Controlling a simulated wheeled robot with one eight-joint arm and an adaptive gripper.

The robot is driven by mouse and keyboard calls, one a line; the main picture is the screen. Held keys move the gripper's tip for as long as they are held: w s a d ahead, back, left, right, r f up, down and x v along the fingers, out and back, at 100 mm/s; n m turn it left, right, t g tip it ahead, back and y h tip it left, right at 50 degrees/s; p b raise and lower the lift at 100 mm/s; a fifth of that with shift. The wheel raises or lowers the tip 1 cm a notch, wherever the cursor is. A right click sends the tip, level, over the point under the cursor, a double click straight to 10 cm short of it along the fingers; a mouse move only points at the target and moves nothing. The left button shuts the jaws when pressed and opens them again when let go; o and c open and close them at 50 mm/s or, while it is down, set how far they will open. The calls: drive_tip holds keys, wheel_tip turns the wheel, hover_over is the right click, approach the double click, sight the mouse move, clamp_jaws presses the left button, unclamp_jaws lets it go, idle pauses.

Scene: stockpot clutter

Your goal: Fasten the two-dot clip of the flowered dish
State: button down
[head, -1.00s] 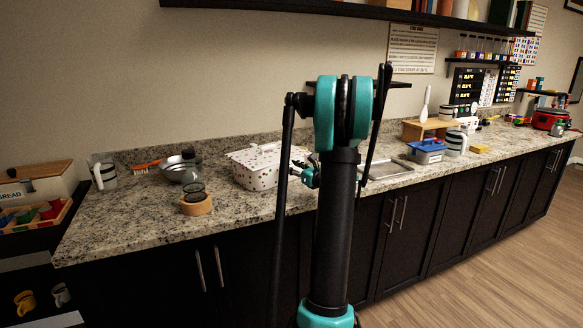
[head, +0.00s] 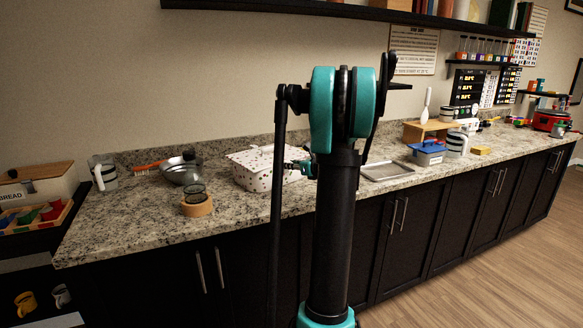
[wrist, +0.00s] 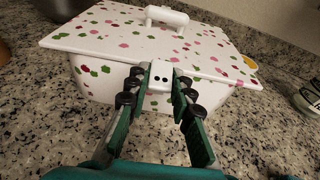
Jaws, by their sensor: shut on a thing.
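The flowered dish (head: 255,172) is a white lidded box with pink and green spots on the counter. In the wrist view the dish (wrist: 105,80) has its lid on, with a white bar handle (wrist: 167,16) on top. The two-dot clip (wrist: 160,76) is a small white tab with two dark dots at the middle of the lid's near edge. My gripper (wrist: 158,92) is shut on this clip, one finger on each side. The fingers hide the clip's sides, and I cannot tell whether it is latched. In the head view my gripper (head: 300,167) is at the dish's right side.
A yellow piece (wrist: 250,63) shows at the lid's right corner. A metal bowl (head: 181,170) and a jar on a wooden ring (head: 196,205) stand left of the dish. A metal tray (head: 386,171) and a blue box (head: 428,153) are to the right. Counter in front is clear.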

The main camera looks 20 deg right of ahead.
drive_tip(key=c, duration=1.3)
unclamp_jaws()
drive_tip(key=v, duration=1.2)
drive_tip(key=shift+d, duration=0.1)
